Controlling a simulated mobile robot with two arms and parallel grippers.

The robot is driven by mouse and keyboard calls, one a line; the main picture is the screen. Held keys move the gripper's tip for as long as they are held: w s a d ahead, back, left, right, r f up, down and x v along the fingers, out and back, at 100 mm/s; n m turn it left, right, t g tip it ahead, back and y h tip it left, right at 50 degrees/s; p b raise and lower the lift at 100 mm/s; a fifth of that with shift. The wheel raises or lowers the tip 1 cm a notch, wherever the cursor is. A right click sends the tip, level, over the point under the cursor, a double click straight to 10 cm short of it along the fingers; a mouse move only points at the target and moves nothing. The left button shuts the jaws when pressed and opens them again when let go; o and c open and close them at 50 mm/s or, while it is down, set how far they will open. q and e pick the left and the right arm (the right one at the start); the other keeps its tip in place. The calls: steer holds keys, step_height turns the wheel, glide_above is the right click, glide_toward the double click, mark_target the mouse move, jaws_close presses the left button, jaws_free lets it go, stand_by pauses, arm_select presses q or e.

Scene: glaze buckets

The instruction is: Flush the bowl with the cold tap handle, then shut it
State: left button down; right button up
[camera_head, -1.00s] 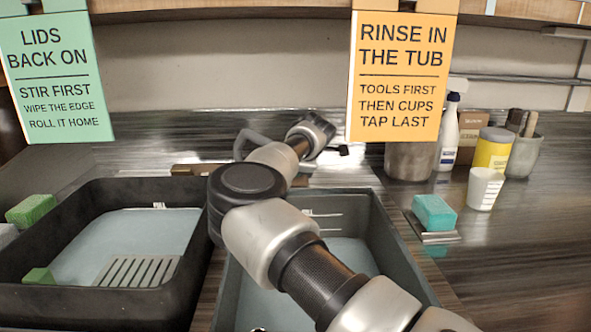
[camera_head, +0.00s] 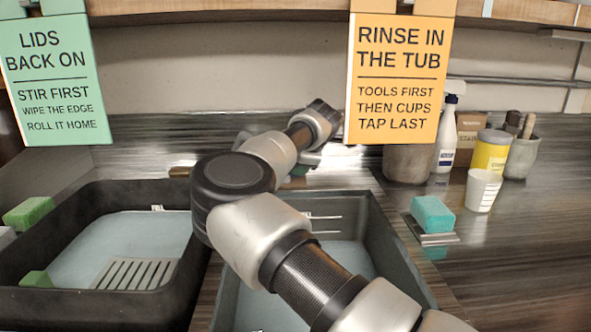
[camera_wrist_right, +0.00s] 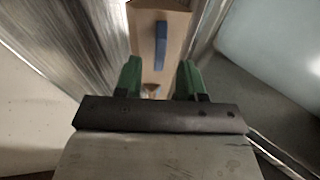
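My right arm crosses the head view from the lower right, and its wrist end lies over the back of the sinks. My right gripper (camera_wrist_right: 159,80) shows in the right wrist view with green fingertips apart and nothing held between them. Beyond the fingertips is a blue bar (camera_wrist_right: 161,45) on a tan surface; it may be the cold tap handle, but I cannot be sure. The grey right bowl (camera_head: 350,235) is partly covered by my arm. My left gripper is out of view.
A black left basin (camera_head: 30,270) has a slatted grille and green sponges (camera_head: 28,212). A teal sponge (camera_head: 433,213), white cup (camera_head: 482,190), yellow tub (camera_head: 491,153) and spray bottle (camera_head: 446,140) stand on the right. An orange sign (camera_head: 398,75) hangs near my wrist. The right counter front is clear.

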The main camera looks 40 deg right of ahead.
steer(key=shift+v, duration=1.35)
